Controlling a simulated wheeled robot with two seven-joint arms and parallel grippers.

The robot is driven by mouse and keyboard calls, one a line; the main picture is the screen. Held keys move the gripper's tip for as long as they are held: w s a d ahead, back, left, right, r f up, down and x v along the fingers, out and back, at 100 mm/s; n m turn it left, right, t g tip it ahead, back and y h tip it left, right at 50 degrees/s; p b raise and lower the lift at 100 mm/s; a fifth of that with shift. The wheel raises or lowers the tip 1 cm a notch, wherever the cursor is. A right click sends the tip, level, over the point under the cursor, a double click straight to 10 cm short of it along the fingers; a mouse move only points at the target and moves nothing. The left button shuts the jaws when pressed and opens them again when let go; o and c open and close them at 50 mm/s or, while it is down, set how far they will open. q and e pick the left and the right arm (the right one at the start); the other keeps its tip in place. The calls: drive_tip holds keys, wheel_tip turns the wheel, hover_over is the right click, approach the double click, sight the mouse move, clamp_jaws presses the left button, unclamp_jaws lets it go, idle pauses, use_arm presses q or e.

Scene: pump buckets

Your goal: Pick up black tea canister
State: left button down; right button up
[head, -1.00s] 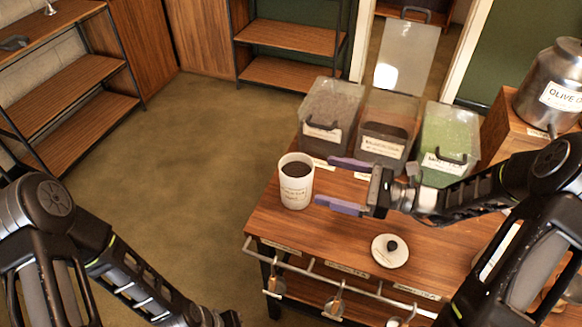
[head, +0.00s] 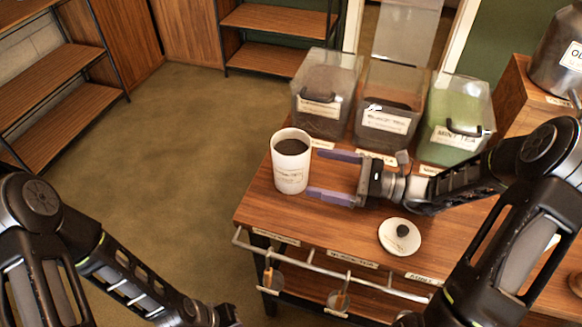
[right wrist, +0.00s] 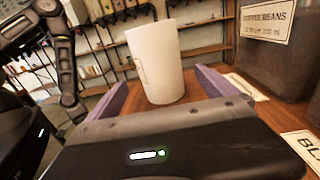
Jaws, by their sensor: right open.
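A white open-topped canister (head: 290,178) with dark contents stands upright near the left edge of the wooden table (head: 345,222). Its label is too small to read. My right gripper (head: 314,173) is open, lying level just right of the canister. Its two purple fingers point at the canister, with the tips close to its right side. In the right wrist view the canister (right wrist: 157,68) stands ahead, between the open fingers, with nothing gripped.
Behind stand bins of coffee beans (head: 322,125), dark contents (head: 385,145) and mint tea (head: 457,155). A round white lid with a black knob (head: 399,248) lies in front of my right gripper. A rail (head: 310,258) runs along the table's front.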

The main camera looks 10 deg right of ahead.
sight(291, 165)
drive_tip(key=shift+x, duration=1.25)
drive_tip(key=shift+p+x, duration=0.45)
drive_tip(key=shift+x, duration=2.15)
drive_tip(key=c, duration=1.8)
drive_tip(key=shift+o, duration=0.2)
drive_tip(key=shift+r, duration=0.15)
